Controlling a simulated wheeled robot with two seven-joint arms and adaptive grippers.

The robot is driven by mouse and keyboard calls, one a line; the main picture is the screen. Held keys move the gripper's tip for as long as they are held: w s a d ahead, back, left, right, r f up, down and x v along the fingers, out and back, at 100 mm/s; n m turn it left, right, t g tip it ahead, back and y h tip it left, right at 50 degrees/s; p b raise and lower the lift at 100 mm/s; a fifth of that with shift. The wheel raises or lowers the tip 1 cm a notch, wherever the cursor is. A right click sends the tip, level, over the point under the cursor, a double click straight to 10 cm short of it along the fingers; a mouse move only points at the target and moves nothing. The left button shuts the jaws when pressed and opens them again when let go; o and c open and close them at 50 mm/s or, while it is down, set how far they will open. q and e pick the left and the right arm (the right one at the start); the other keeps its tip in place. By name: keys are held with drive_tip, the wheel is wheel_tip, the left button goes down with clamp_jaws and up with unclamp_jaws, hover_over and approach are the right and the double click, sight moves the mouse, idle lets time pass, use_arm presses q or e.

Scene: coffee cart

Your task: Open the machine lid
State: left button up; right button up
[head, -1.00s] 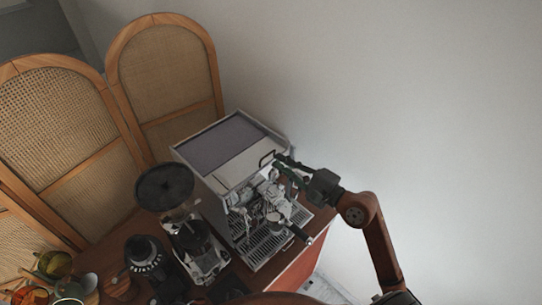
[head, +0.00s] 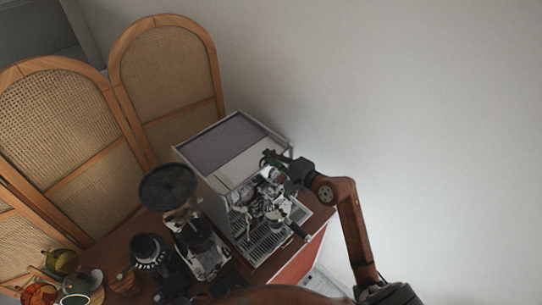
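The espresso machine (head: 211,183) stands on the wooden cart top. Its lid (head: 222,142), a dark panel with a pale front strip, lies flat on top and looks closed. My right gripper (head: 268,160) is at the front right edge of the machine's top, at the pale strip where the lid handle was visible before. The gripper covers most of that handle. Its fingers are too small and dark to tell whether they are open, shut or touching the handle. My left gripper is not in view.
A grinder with a round dark hopper (head: 168,186) stands left of the machine. A smaller dark grinder (head: 149,251) and several cups and bowls (head: 60,262) are further left. Rattan screens (head: 165,75) stand behind. The wall is at the right.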

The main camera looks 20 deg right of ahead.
clamp_jaws()
idle(0.5)
drive_tip(key=shift+w+r, duration=0.15)
drive_tip(key=shift+r, duration=0.05)
